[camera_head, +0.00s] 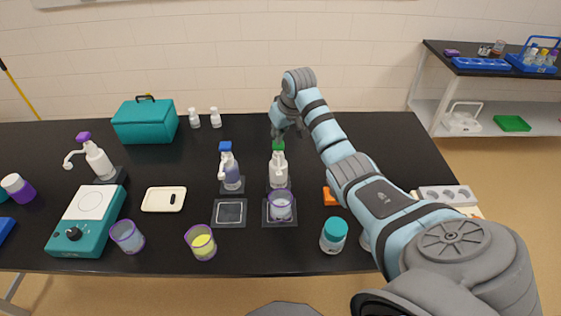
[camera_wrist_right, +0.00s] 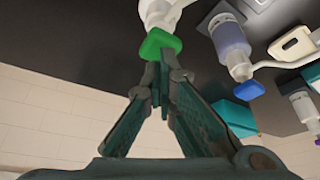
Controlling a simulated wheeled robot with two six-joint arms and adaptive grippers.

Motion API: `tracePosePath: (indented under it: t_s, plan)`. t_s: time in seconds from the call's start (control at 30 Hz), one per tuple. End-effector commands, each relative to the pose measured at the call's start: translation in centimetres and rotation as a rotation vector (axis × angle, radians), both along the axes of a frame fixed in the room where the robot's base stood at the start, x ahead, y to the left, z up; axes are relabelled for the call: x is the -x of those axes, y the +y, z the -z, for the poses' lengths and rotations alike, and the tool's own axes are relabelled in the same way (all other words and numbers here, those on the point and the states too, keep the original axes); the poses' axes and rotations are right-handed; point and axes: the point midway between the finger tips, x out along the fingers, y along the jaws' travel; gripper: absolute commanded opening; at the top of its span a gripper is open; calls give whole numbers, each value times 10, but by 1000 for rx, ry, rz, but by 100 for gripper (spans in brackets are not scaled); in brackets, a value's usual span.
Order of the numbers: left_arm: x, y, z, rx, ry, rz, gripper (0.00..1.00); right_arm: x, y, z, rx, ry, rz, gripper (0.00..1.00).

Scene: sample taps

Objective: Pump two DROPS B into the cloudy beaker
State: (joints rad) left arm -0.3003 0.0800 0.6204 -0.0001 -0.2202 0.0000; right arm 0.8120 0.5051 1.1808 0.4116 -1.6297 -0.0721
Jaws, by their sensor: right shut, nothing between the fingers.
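A white pump bottle with a green top (camera_head: 278,172) stands at the middle of the table; its label is too small to read. A beaker with a purple rim and pale, cloudy-looking contents (camera_head: 280,207) stands in front of it on a dark square mat (camera_head: 267,221). My right gripper (camera_head: 279,131) is shut and empty, just above or behind the green top. In the right wrist view the shut fingertips (camera_wrist_right: 158,68) are close to the green top (camera_wrist_right: 157,43); I cannot tell whether they touch. My left gripper is not in view.
A blue-topped pump bottle (camera_head: 231,170) stands left of the green-topped one, with an empty mat (camera_head: 230,213) in front. A purple-topped pump (camera_head: 98,160), a yellow-filled beaker (camera_head: 202,243), another beaker (camera_head: 127,236) and a teal-lidded jar (camera_head: 333,236) stand around. A teal box (camera_head: 146,121) is behind.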

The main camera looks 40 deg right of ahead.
Motion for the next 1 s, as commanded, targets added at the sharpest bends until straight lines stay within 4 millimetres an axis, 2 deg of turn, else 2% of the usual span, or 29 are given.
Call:
tracePosePath:
  t_s: [0.6,0.87,1.0]
  plan:
    - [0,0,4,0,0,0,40,1,0,23,0,3,0,0]
    - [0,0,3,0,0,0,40,1,0,21,-1,4,0,0]
    - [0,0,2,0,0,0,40,1,0,12,-1,3,1,0]
